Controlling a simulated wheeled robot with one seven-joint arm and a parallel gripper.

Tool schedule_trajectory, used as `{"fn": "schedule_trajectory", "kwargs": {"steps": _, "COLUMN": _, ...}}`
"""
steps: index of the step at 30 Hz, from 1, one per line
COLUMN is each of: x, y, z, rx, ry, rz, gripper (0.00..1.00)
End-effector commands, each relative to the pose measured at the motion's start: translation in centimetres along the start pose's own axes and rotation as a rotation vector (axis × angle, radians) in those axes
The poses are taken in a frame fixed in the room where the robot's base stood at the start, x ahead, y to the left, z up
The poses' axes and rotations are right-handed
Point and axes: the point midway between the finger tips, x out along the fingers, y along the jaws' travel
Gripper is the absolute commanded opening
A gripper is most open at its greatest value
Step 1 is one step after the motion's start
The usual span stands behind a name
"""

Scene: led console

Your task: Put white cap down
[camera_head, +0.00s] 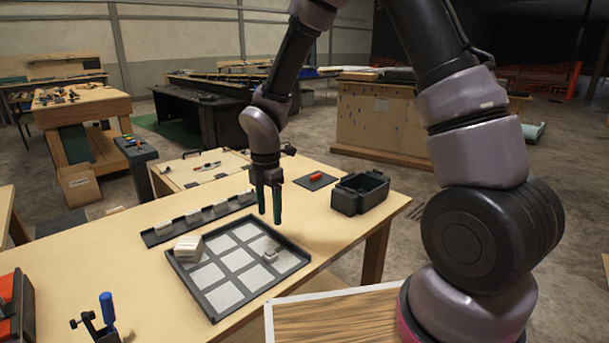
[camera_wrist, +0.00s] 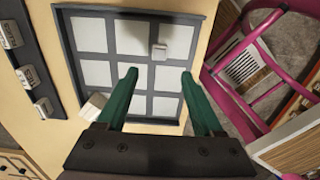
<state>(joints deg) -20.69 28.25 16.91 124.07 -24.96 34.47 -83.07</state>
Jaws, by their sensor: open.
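A small white cap (camera_head: 270,256) sits in the dark-framed grid tray (camera_head: 213,318), towards its right side. The cap also shows in the wrist view (camera_wrist: 160,51), close to the border between cells; whether it sits squarely in one cell I cannot tell. My gripper (camera_head: 270,216) points down above the far side of the tray, with its green fingers apart and nothing between them. In the wrist view my gripper (camera_wrist: 159,73) has its fingertips on either side of the picture's middle, and the cap appears beyond them, apart from both.
A dark rail (camera_head: 155,239) with several white labelled caps (camera_wrist: 26,75) lies left of the tray. A pale block (camera_head: 187,248) is at the tray's left corner. A black bin (camera_head: 345,202) and a dark pad with a red piece (camera_head: 316,177) stand further back.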

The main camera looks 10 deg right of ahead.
Motion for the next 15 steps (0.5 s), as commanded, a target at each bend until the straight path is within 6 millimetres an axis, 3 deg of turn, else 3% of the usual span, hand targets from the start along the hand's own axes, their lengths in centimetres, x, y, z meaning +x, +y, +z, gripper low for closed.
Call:
{"fn": "schedule_trajectory", "kwargs": {"steps": 5, "x": -1.8, "y": -0.1, "z": 1.2, "rx": 0.088, "ry": -0.009, "rz": 0.023, "gripper": 0.68}}
{"fn": "schedule_trajectory", "kwargs": {"steps": 10, "x": -8.5, "y": -1.8, "z": 5.3, "rx": 0.46, "ry": -0.024, "rz": 0.113, "gripper": 0.68}}
{"fn": "schedule_trajectory", "kwargs": {"steps": 15, "x": -16.2, "y": -5.7, "z": 9.4, "rx": 0.963, "ry": 0.017, "rz": 0.232, "gripper": 0.68}}
